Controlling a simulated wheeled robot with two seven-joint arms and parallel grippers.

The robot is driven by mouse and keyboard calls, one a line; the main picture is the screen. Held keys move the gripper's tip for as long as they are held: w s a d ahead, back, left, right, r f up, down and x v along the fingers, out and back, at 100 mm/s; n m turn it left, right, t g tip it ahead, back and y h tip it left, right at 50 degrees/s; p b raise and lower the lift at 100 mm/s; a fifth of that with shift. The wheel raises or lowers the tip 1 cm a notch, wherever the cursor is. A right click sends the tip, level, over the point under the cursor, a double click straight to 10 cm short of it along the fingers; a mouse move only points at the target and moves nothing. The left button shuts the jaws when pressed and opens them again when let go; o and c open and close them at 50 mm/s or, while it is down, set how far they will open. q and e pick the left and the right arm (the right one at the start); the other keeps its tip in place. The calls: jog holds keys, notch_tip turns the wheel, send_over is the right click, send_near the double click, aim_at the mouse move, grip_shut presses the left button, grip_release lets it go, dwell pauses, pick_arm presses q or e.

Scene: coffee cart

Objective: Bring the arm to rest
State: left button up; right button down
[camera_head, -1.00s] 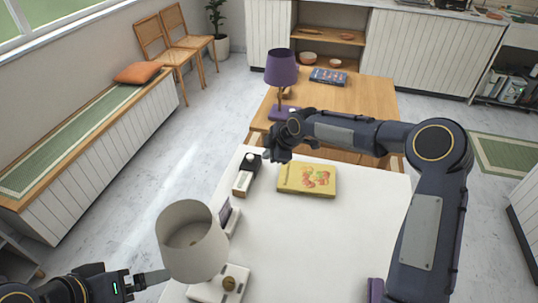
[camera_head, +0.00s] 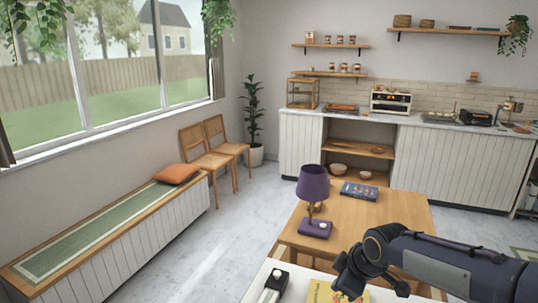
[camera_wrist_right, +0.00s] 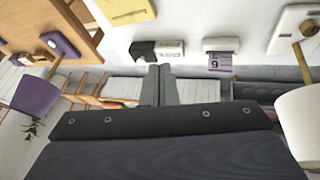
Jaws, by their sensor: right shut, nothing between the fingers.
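My right arm (camera_head: 440,262) reaches in from the right in the head view, above the near edge of the wooden table and the white table. Its hand (camera_head: 365,265) hangs over the white table; its fingertips are hard to make out there. In the right wrist view my right gripper (camera_wrist_right: 161,85) is shut, with its two fingers together and nothing between them. My left gripper is out of view.
A yellow box (camera_head: 322,292) and a black-and-white device (camera_head: 272,284) lie on the white table near the hand. A purple lamp (camera_head: 313,185) and a dark book (camera_head: 360,191) are on the wooden table. The floor at left is clear.

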jog(key=s+d+r+m, duration=0.2)
jog(key=s+d+m, duration=0.1)
jog(key=s, duration=0.4)
jog(key=s+d+r+m, duration=0.1)
jog(key=s+d+m, duration=0.15)
jog(key=s, duration=0.45)
jog(key=s+a+f+m+y, duration=0.1)
jog(key=s+f+m, duration=0.2)
jog(key=s+m, duration=0.5)
jog(key=s, duration=0.5)
jog(key=shift+s+a+t, duration=0.25)
jog(key=shift+t, duration=0.15)
